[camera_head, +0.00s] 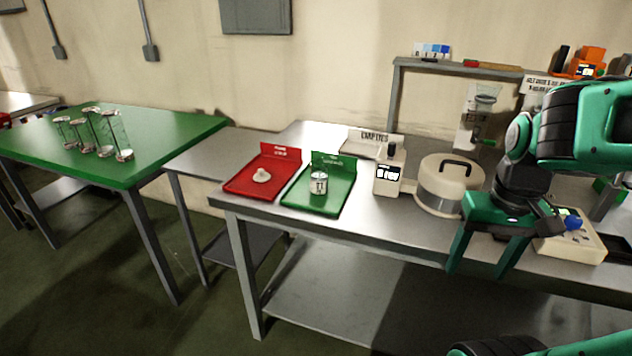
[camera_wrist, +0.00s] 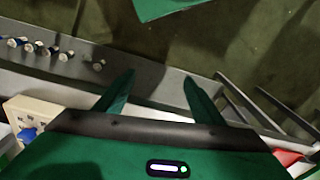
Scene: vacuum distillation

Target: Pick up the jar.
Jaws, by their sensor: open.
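A small jar (camera_head: 319,184) with a pale label stands upright on the green tray (camera_head: 331,206) on the steel bench. My gripper (camera_head: 478,268) is open and empty. I cannot make out the jar in the wrist view.
A red tray (camera_head: 240,188) with a small white item lies left of the green tray. A white boxy device (camera_head: 388,174) and the cream pot (camera_head: 442,190) stand between the jar and my gripper. A green table (camera_head: 165,140) with several glass vessels is at left.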

